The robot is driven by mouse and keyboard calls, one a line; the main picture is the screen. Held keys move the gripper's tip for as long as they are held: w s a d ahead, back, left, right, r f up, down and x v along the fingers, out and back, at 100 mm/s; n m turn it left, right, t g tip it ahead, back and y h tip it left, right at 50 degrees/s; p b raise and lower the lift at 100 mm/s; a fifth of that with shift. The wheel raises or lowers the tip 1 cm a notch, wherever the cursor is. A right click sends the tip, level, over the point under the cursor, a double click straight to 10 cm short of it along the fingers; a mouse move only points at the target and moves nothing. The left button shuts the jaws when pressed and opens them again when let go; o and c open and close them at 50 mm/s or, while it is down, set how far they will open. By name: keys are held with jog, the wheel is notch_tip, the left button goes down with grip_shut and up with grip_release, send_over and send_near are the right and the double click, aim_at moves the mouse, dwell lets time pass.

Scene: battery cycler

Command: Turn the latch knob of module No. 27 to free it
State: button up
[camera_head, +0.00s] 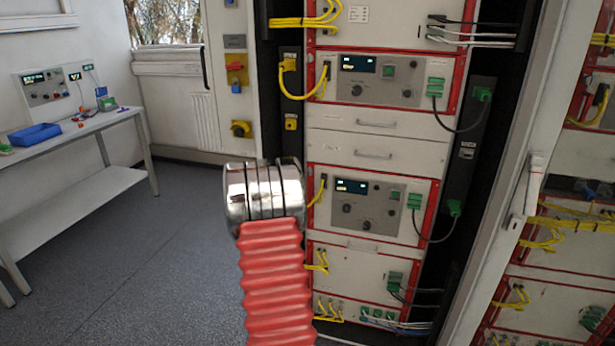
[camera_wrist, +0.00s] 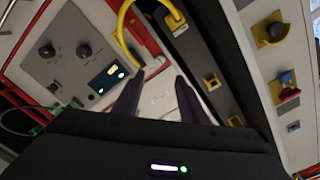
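In the head view, an upper module (camera_head: 335,90) and a lower module (camera_head: 335,212) sit in the red-framed rack, each with a small display and dark knobs. I cannot read a number 27 on either. In the wrist view, a module panel (camera_wrist: 70,70) appears tilted at the upper left, with dark knobs (camera_wrist: 83,50) and a lit display (camera_wrist: 108,77). I cannot tell which knob is the latch. My gripper (camera_wrist: 158,92) shows two dark fingers apart, with nothing between them. A pale front lies beyond the gap. The fingers appear clear of the knobs; the head view does not show them.
A yellow cable (camera_wrist: 121,32) loops close above the fingers in the wrist view. Dark socket strips (camera_head: 291,90) with plugged cables flank the modules. The open rack door (camera_head: 510,215) stands at right. A bench (camera_head: 95,125) is at left, with clear floor (camera_head: 120,240) before it.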

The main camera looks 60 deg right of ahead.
aim_at(308, 174)
jog(key=shift+w+d, duration=0.35)
jog(key=shift+d, duration=1.9)
jog(key=shift+w+d, duration=0.4)
jog(key=shift+d, duration=1.9)
jog(key=shift+w+d, duration=0.35)
jog(key=shift+d, duration=1.9)
jog(key=shift+c, duration=0.3)
jog(key=c, duration=0.9)
jog(key=shift+d, duration=0.2)
grip_shut()
jog(key=shift+a, duration=0.15)
